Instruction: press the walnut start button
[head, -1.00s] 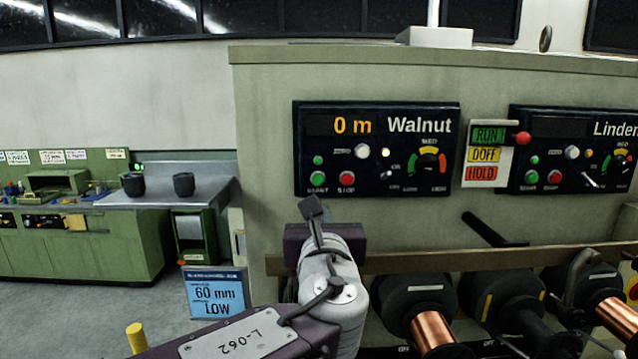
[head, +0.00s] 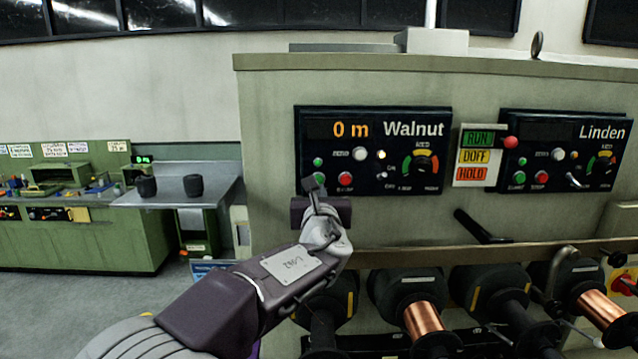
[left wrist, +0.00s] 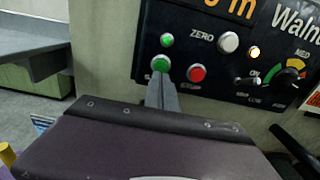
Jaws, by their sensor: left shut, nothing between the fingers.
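The Walnut panel (head: 385,112) is a black box on the machine's front and reads 0 m. Its lower green button (left wrist: 161,63), with a partly covered label, is the start button; a red button (left wrist: 196,72) is to its right. In the head view the green button (head: 320,175) is partly behind my fingertips. My left gripper (head: 312,184) is shut and empty. In the left wrist view its fingertips (left wrist: 161,80) are just below the green button and overlap its lower edge. I cannot tell whether they touch it. My right gripper is out of view.
A RUN/DOFF/HOLD sign (head: 474,156) with a red knob separates the Linden panel (head: 532,128) from Walnut. A rail (head: 420,256), a black lever (head: 482,228) and spools (head: 424,318) are below. A grey shelf (head: 218,192) with two dark cups stands left.

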